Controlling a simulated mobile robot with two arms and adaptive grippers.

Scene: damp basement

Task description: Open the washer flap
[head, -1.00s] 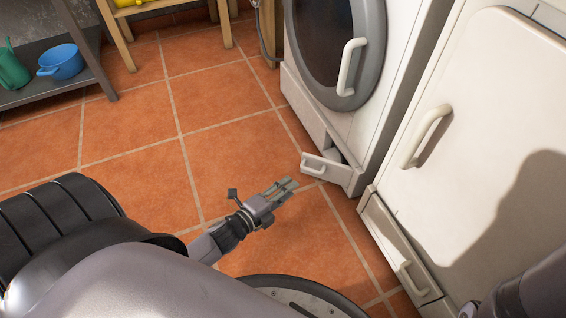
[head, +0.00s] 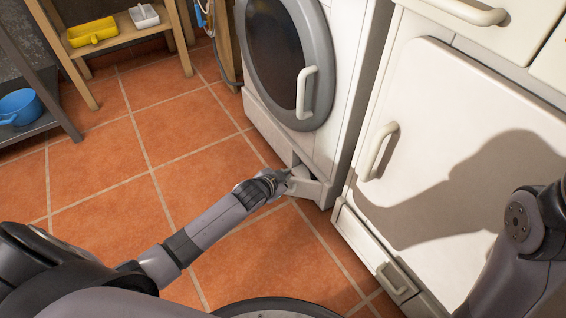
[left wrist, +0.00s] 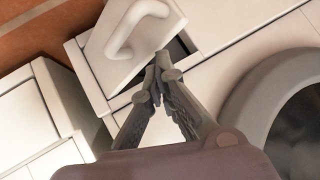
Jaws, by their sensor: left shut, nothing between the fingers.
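The white washer (head: 330,60) stands at the back right, its round door shut. Its small flap (head: 308,187), low on the front at the right corner, is tilted partly open. In the left wrist view, the flap (left wrist: 118,62) with its loop handle shows a narrow dark gap along one edge. My left gripper (head: 286,175) is shut and empty at that flap, partly covering it. In the left wrist view, its fingertips (left wrist: 162,68) are at the flap's free edge beside the gap; I cannot tell whether they touch. My right gripper is out of view.
A white appliance (head: 440,130) with a handle and a lower flap (head: 385,270) stands to the right. A wooden stand with a yellow tray (head: 92,32) and a shelf with a blue pot (head: 20,106) are at left. The tiled floor (head: 120,190) between is clear.

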